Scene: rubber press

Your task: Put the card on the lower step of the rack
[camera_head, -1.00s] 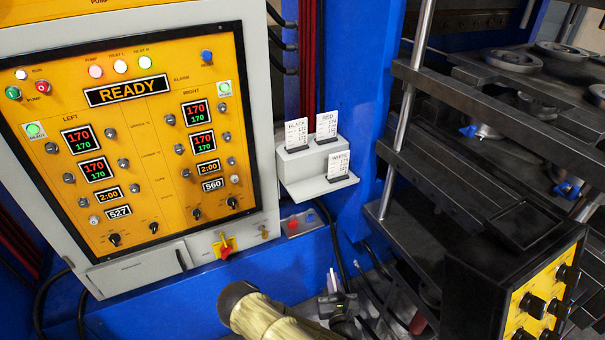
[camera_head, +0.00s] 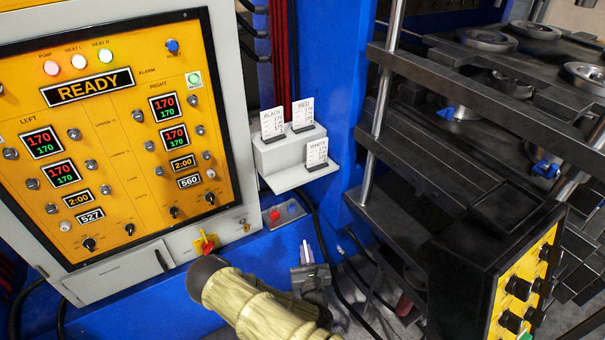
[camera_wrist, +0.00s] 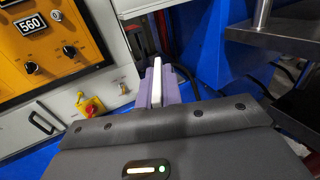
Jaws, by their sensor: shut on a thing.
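The rack (camera_head: 267,158) is a white two-step stand on the blue frame. Cards marked BLACK (camera_head: 272,122) and RED (camera_head: 303,114) stand on its upper step, and one marked WHITE (camera_head: 317,151) stands on its lower step. My gripper (camera_head: 307,256) is below the rack, apart from it. In the wrist view its purple fingers (camera_wrist: 157,84) are shut on a thin white card (camera_wrist: 157,48), seen edge-on and sticking out past the fingertips. Its face and any print are hidden. A pale surface at the top of the wrist view (camera_wrist: 145,6) looks like the rack.
The yellow control panel (camera_head: 105,200) is left of the rack, with a red-and-yellow switch (camera_head: 206,244) below. A silver post (camera_head: 380,125) and dark press plates (camera_head: 440,130) stand close on the right. Black cables hang below the rack.

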